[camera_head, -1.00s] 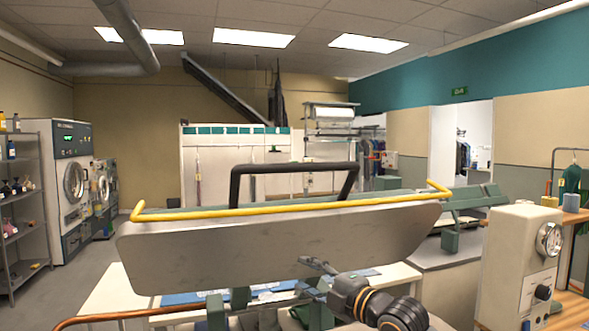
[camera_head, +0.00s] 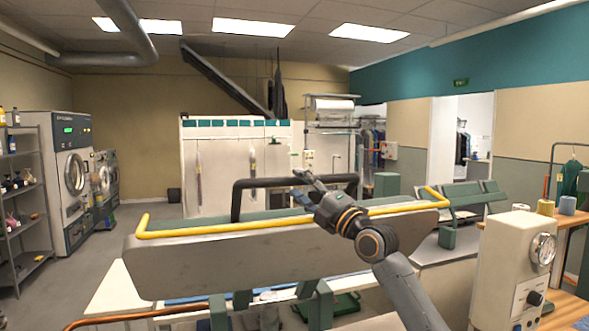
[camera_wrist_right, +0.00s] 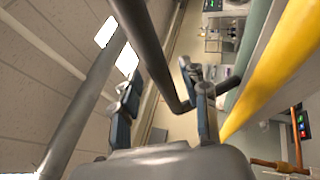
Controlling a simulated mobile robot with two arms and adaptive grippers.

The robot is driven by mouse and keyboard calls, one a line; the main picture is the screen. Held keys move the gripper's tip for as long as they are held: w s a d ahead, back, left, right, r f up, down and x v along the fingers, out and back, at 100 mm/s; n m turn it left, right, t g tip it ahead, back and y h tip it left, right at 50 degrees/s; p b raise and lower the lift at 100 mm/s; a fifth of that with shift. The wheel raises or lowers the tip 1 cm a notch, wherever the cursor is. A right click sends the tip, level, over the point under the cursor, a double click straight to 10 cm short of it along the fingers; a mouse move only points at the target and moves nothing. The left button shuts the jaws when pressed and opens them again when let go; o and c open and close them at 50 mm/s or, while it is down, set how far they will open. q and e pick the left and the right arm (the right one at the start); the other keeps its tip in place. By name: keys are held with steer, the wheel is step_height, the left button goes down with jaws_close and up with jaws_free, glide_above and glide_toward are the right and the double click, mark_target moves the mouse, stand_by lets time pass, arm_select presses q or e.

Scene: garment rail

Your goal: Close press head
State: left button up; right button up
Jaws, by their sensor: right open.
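The press head (camera_head: 270,262) is a long grey metal body, raised, with a yellow guard rail (camera_head: 215,229) around its top and a black bar handle (camera_head: 262,183) standing above. My right gripper (camera_head: 302,186) is open at the right part of the handle, in front of it in the head view. In the right wrist view, its two fingers (camera_wrist_right: 160,72) are spread and the black handle (camera_wrist_right: 165,65) runs through the gap between them in the picture. I cannot tell whether they touch it. The yellow rail (camera_wrist_right: 272,65) passes to their right. My left gripper is out of view.
A cream gauge box (camera_head: 505,265) stands at the front right beside a wooden table. A shelf (camera_head: 22,200) and washing machines (camera_head: 62,185) are at the left. A copper-coloured pipe (camera_head: 130,313) runs low at the front left. Floor is clear at the left.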

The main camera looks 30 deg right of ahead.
steer(key=shift+p+x, duration=0.4)
steer(key=shift+x, duration=0.95)
jaws_close()
steer(key=shift+f, duration=0.1)
